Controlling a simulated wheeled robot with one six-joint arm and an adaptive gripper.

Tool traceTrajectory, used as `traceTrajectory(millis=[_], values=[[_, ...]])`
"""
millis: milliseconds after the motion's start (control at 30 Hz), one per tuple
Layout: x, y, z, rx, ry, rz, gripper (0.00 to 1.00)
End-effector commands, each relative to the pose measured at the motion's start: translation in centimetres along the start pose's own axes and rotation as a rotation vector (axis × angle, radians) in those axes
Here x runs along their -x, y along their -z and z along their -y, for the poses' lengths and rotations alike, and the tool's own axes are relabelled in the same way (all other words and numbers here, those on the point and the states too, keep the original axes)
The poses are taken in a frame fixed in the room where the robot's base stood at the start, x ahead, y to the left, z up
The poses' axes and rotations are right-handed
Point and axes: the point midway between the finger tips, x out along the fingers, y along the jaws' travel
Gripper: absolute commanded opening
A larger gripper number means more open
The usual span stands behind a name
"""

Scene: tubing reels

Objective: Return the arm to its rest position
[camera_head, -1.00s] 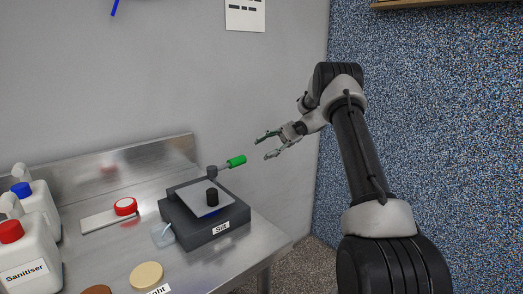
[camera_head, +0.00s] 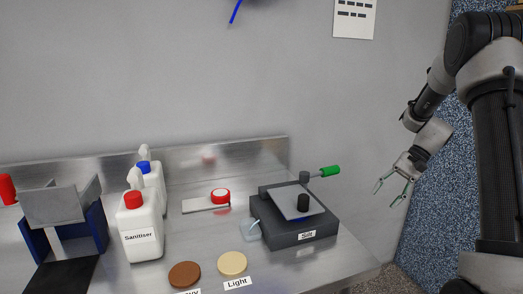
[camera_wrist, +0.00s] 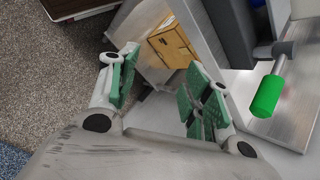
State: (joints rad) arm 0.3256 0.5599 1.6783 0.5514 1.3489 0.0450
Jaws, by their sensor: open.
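My gripper (camera_head: 391,188) is at the right in the head view, in the air beyond the right end of the steel bench. Its green-padded fingers are apart with nothing between them. In the wrist view my gripper (camera_wrist: 155,95) also shows spread and empty, with the floor and the bench side beyond it. My arm is bent, with the forearm running down to the left from the upper right.
A dark device labelled Slit (camera_head: 293,229), with a green-tipped handle (camera_head: 329,171), stands on the bench (camera_head: 330,268) left of my gripper. White bottles (camera_head: 140,228), a red-capped item (camera_head: 220,196) and two discs (camera_head: 232,263) stand further left. A blue speckled wall (camera_head: 437,190) is behind my arm.

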Motion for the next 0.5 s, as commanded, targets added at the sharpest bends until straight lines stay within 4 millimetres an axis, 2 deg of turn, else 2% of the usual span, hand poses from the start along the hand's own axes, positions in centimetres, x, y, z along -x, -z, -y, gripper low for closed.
traceTrajectory(millis=[33,200,500], values=[[0.8,-2.2,-0.6,0.031,-0.050,-0.042,0.49],[2.9,-9.1,-3.4,0.165,-0.227,-0.190,0.49],[5.0,-19.9,-8.1,0.429,-0.442,-0.435,0.49]])
